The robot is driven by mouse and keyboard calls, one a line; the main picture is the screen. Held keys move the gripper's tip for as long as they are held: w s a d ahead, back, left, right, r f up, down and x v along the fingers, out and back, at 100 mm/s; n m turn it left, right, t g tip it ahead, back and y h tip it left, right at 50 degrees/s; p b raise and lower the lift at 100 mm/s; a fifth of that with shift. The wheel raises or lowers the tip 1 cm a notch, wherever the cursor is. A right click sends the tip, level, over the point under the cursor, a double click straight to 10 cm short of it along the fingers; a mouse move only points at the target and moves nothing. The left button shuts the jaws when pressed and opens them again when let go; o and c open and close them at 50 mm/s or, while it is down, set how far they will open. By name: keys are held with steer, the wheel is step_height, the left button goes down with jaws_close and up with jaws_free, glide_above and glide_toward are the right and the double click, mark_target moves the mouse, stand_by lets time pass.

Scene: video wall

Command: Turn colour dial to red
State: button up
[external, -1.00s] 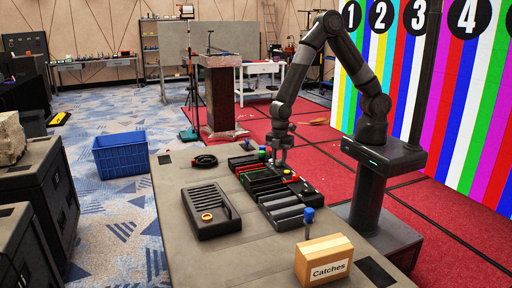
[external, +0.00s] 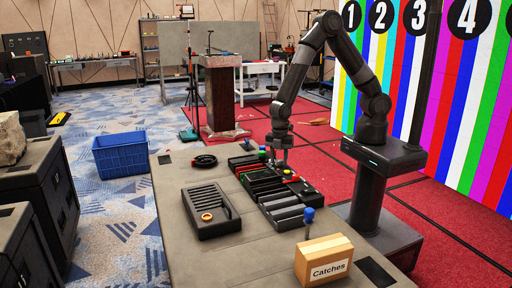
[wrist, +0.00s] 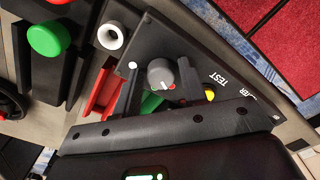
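The colour dial is a round grey knob (wrist: 160,74) with a white pointer mark, on a dark panel lettered "TEST". The mark faces down and slightly right, toward a small red dot (wrist: 172,87). A white dot (wrist: 132,65) lies left of the knob, a yellow one (wrist: 209,94) to its right, and green (wrist: 150,103) shows below. My gripper (external: 282,167) is down over the panels on the table. In the wrist view its dark fingers stand on either side of the knob, seemingly with small gaps; contact is hard to judge.
A green button (wrist: 48,38) and a white ring-shaped knob (wrist: 111,36) sit nearby. A slotted black tray (external: 211,211), a "Catches" box (external: 324,260) and a blue-topped lever (external: 309,218) stand on the table (external: 175,263). The striped video wall is at right.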

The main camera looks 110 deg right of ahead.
mark_target(279, 160)
steer(key=shift+o, duration=1)
steer(key=shift+r, duration=0.1)
step_height(279, 160, up, 11)
steer(key=shift+f, duration=0.2)
steer(key=s+a+r+m+t+h, duration=0.1)
steer(key=s+r+m, duration=0.1)
steer(key=s+r, duration=0.4)
steer(key=s+r+m+t, duration=0.1)
steer(key=s+r+m, duration=0.25)
steer(key=r, duration=0.45)
steer(key=s+a+r+m+t+y, duration=0.1)
steer(key=s+r+m+t, duration=0.2)
steer(key=s+r, duration=0.4)
steer(key=s+m, duration=0.1)
steer(key=s, duration=0.6)
steer(key=shift+a+t, duration=0.3)
steer(key=shift+a, duration=0.05)
steer(key=shift+r, duration=0.1)
stand_by(1.4)
